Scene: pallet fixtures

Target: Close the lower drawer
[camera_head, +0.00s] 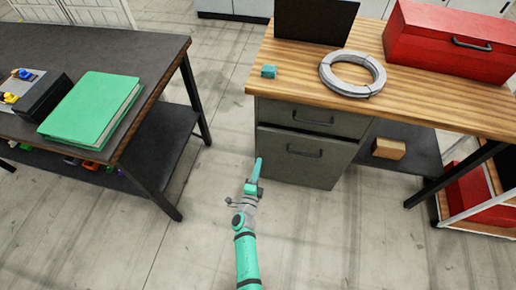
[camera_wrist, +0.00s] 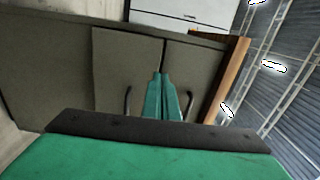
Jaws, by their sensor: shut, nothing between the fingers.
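The grey drawer cabinet hangs under the wooden workbench. Its lower drawer (camera_head: 290,168) has a dark bar handle (camera_head: 305,152); the upper drawer (camera_head: 285,109) is above it. The lower drawer's front looks almost in line with the upper one; I cannot tell whether a small gap remains. In the wrist view the cabinet is turned sideways, with the lower drawer (camera_wrist: 110,75) left and the upper drawer (camera_wrist: 200,75) right. My gripper (camera_head: 259,161) is shut and empty, near the lower drawer's left edge. Its teal fingers (camera_wrist: 162,82) point towards the fronts; contact is unclear.
On the workbench (camera_head: 270,52) are a grey cable coil (camera_head: 352,74), a red toolbox (camera_head: 452,42), a dark panel (camera_head: 315,22) and a small teal object (camera_head: 268,72). A box (camera_head: 388,148) sits on the shelf beside the drawers. A dark table (camera_head: 150,60) stands left; floor between is clear.

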